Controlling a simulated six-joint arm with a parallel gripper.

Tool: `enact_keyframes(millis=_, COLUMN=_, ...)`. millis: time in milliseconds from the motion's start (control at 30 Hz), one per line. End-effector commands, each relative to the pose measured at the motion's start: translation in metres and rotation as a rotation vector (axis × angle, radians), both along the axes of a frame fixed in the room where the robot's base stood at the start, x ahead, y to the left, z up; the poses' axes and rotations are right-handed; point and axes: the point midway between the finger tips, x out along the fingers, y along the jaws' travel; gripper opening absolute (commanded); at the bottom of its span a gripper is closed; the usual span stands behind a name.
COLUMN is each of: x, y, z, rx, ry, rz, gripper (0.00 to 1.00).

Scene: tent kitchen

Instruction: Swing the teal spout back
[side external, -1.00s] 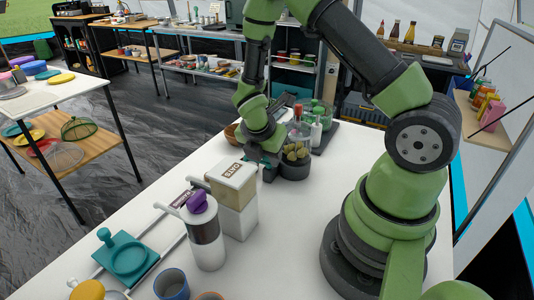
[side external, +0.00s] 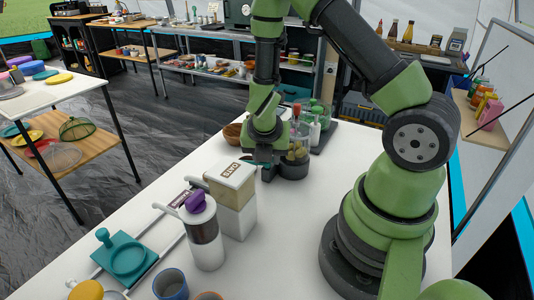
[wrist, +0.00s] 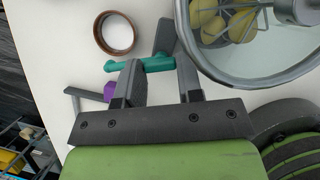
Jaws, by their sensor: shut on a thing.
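The teal spout (wrist: 150,65) lies across the space between my fingertips in the wrist view, with a dark grey piece (wrist: 166,34) rising behind it. My gripper (wrist: 160,74) is shut on the teal spout, one finger at each side. In the side external view my gripper (side external: 264,163) is low over the far end of the white table, just left of a round dark-based container.
A glass vessel with yellow items (wrist: 228,25) is close right of my gripper. A brown bowl (wrist: 115,33) stands beyond the spout. A purple piece (wrist: 109,91) is left of my fingers. A cream-topped box (side external: 232,185) and purple-topped canister (side external: 203,230) stand nearer the camera.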

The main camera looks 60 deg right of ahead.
Motion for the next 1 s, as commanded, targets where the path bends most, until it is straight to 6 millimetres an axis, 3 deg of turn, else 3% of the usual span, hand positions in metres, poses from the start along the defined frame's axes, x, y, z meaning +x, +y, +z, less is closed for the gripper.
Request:
enact_keyframes(millis=133, x=0.0003, y=-0.0004, z=0.0009, rx=-0.002, ry=-0.003, rz=-0.002, gripper=0.00)
enact_keyframes(millis=167, x=0.0003, y=-0.0004, z=0.0009, rx=-0.002, ry=-0.003, rz=-0.002, gripper=0.38)
enact_keyframes(millis=267, x=0.0002, y=-0.0004, z=0.0007, rx=-0.001, ry=-0.002, rz=-0.003, gripper=0.60)
enact_keyframes(millis=667, x=-0.0013, y=-0.0010, z=-0.0003, rx=-0.002, ry=0.002, rz=-0.043, gripper=0.60)
enact_keyframes(millis=1000, x=0.0003, y=0.0000, z=-0.0007, rx=-0.002, ry=0.004, rz=-0.257, gripper=0.60)
